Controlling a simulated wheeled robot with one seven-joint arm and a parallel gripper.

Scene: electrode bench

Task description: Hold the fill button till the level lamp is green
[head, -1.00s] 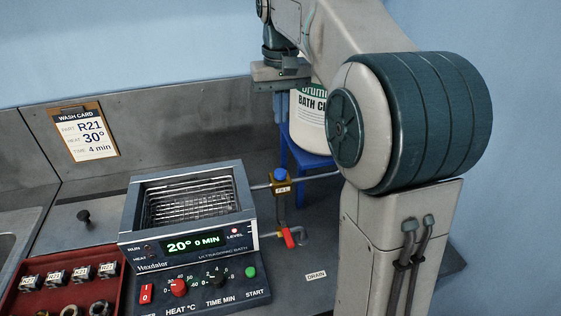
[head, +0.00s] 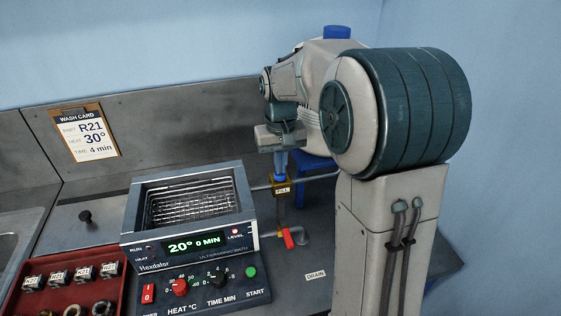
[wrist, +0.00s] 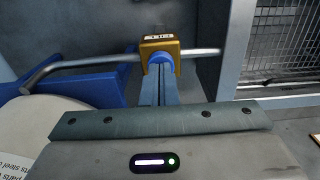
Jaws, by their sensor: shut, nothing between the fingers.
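The fill button is a blue cap on a brass block (head: 281,188) labelled FILL, on the pipe at the right of the ultrasonic bath (head: 190,215). My gripper (head: 281,168) is shut and empty, pointing down directly over the button. In the wrist view the fingertips (wrist: 160,80) line up with the blue button (wrist: 160,58). I cannot tell whether they touch it or press it. The level lamp (head: 235,233) on the bath's front panel glows red. The display (head: 195,243) reads 20° and 0 MIN.
A red-handled valve (head: 288,238) sits below the fill block, near the DRAIN label (head: 316,275). A blue stand (head: 318,168) is behind my arm. A red tray (head: 60,290) with several labelled parts lies at left. A wash card (head: 87,132) leans on the back wall.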

